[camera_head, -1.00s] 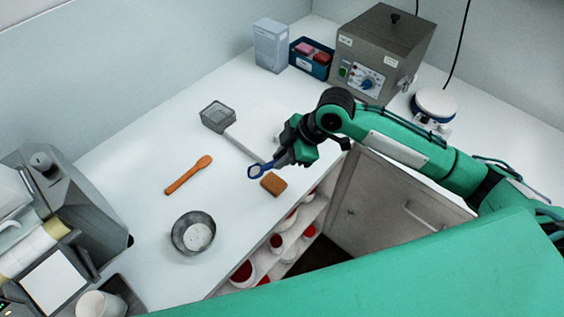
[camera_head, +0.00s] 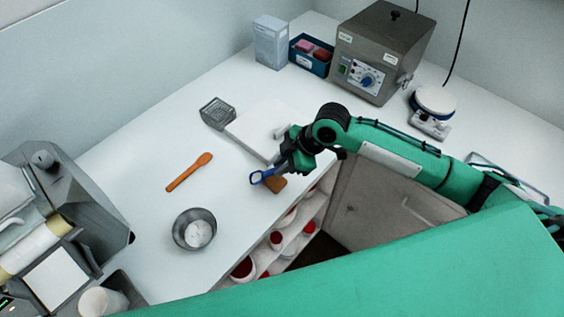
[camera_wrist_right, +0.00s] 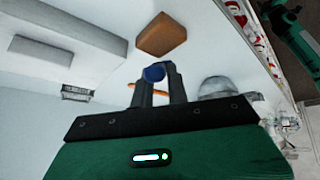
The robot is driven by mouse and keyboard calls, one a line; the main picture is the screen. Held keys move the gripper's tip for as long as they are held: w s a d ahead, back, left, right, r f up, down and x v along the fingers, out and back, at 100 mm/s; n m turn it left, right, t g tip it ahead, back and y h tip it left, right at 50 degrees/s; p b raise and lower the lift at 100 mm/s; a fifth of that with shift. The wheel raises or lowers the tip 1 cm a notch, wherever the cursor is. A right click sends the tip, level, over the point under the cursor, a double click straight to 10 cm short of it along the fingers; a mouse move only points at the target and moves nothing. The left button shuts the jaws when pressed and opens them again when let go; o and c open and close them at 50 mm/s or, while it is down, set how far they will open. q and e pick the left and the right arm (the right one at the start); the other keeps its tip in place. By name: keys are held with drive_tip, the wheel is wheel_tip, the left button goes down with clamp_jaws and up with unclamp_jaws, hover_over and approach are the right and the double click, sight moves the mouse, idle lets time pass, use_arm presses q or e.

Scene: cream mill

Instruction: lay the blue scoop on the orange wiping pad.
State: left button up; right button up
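The blue scoop (camera_head: 263,176) is held in my right gripper (camera_head: 284,166), with its ring-like end sticking out to the left in the head view. In the right wrist view the scoop (camera_wrist_right: 154,73) shows as a small blue shape between the closed fingers (camera_wrist_right: 158,82). The orange wiping pad (camera_head: 278,185) lies near the counter's front edge, partly hidden behind the scoop and gripper. It shows whole in the wrist view (camera_wrist_right: 161,36), beyond the fingertips. I cannot tell the gap between scoop and pad. My left gripper is out of view.
A white board (camera_head: 254,130) lies just behind the gripper, beside a wire basket (camera_head: 217,113). An orange spatula (camera_head: 188,172) and a metal bowl (camera_head: 194,229) lie to the left. Below the counter edge are open shelves with red and white jars (camera_head: 276,238).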

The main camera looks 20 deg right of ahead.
drive_tip(key=o, duration=0.4)
drive_tip(key=shift+r, duration=0.15)
drive_tip(key=shift+r, duration=0.35)
drive_tip(key=b+v, duration=0.2)
drive_tip(key=v, duration=1)
drive_tip(key=shift+r, duration=0.2)
drive_tip(key=shift+w, duration=0.1)
